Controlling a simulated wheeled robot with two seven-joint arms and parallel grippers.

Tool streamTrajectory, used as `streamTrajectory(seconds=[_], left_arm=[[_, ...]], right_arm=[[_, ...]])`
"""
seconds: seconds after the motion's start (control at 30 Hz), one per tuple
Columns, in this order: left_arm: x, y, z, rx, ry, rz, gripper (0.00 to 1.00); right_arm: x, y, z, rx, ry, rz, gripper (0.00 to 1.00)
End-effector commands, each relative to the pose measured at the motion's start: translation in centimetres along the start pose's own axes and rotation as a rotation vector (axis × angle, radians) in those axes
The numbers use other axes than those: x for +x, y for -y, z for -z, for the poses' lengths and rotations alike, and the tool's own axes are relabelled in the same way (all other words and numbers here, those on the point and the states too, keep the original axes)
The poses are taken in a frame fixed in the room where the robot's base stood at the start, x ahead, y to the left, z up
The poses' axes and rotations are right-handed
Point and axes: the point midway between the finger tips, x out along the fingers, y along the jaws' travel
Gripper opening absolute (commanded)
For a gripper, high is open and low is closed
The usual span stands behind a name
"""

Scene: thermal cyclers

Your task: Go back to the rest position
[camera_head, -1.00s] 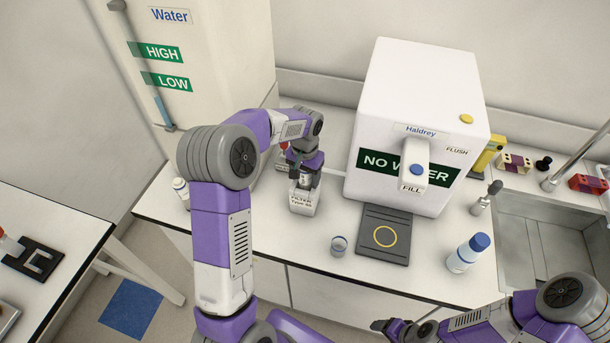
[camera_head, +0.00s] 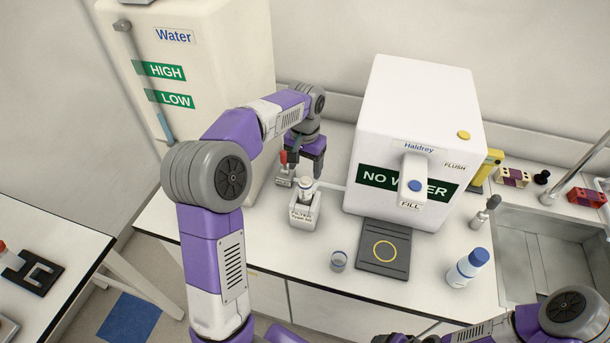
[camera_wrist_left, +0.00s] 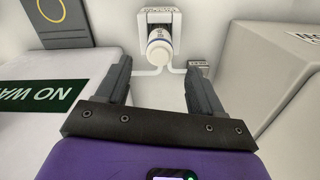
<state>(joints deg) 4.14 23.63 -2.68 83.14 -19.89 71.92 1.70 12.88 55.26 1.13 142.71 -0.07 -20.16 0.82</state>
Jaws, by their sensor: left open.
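My left gripper (camera_head: 304,170) is open and empty, raised over the counter behind the white filter holder. The left wrist view shows its two dark fingers (camera_wrist_left: 158,88) spread apart with nothing between them. The white filter holder (camera_head: 303,214) stands on the counter with a small white-topped cartridge (camera_head: 305,186) upright in it. The cartridge (camera_wrist_left: 160,46) also shows beyond the fingertips in the left wrist view, apart from them. My right arm comes in at the lower right; its gripper end is cut off by the bottom edge.
The white Haldrey machine (camera_head: 412,130) stands right of my left arm, with a dark pad (camera_head: 383,262) before it. A red-handled valve (camera_head: 283,159) is beside the gripper. The water tank (camera_head: 215,75) is at the left.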

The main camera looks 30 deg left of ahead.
Motion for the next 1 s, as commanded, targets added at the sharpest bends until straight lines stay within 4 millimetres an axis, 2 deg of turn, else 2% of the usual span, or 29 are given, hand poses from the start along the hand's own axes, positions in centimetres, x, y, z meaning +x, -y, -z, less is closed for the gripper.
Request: streamTrajectory(seconds=[0.17, 0.67, 0.77, 1.0], left_arm=[[-1.0, 0.0, 0.0, 0.001, 0.000, 0.000, 0.67], [-1.1, 0.0, 0.0, 0.000, 0.000, -0.001, 0.67], [-1.9, 0.0, 0.0, 0.000, 0.000, -0.001, 0.67], [-6.6, 0.0, 0.0, 0.000, 0.000, -0.001, 0.67]], right_arm=[[-0.1, 0.0, 0.0, 0.000, 0.000, 0.000, 0.72], [-0.1, 0.1, 0.0, 0.000, 0.000, 0.000, 0.72], [-0.9, 0.3, -0.1, 0.000, 0.000, 0.000, 0.72], [-5.3, 2.0, -0.2, 0.000, 0.000, 0.000, 0.72]])
